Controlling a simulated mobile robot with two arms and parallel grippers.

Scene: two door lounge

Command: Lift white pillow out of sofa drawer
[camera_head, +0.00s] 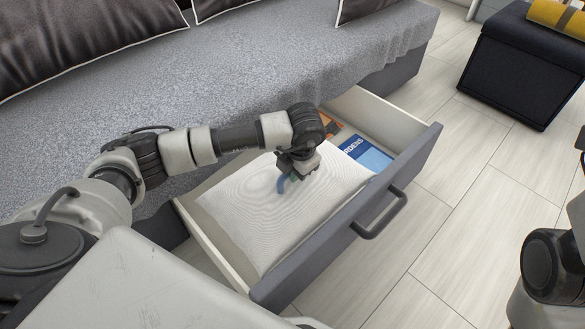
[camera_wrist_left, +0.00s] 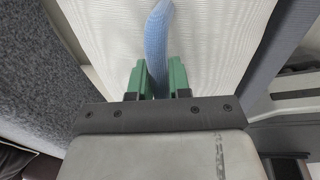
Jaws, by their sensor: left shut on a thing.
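The white pillow (camera_head: 262,208) lies inside the open sofa drawer (camera_head: 345,237), filling its near left part. A curved blue loop (camera_head: 283,184) stands up from the pillow's top. My left gripper (camera_head: 290,179) reaches down over the pillow from the left. In the left wrist view, the green fingers of my left gripper (camera_wrist_left: 157,82) are shut on the blue loop (camera_wrist_left: 156,45), with the white pillow (camera_wrist_left: 215,45) behind it. The pillow appears to rest in the drawer. My right gripper is out of view.
A blue book (camera_head: 366,153) and an orange item (camera_head: 328,124) lie in the drawer's far end. The grey sofa (camera_head: 230,60) with dark cushions stands behind. A black ottoman (camera_head: 522,65) is at the upper right. The floor before the drawer is clear.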

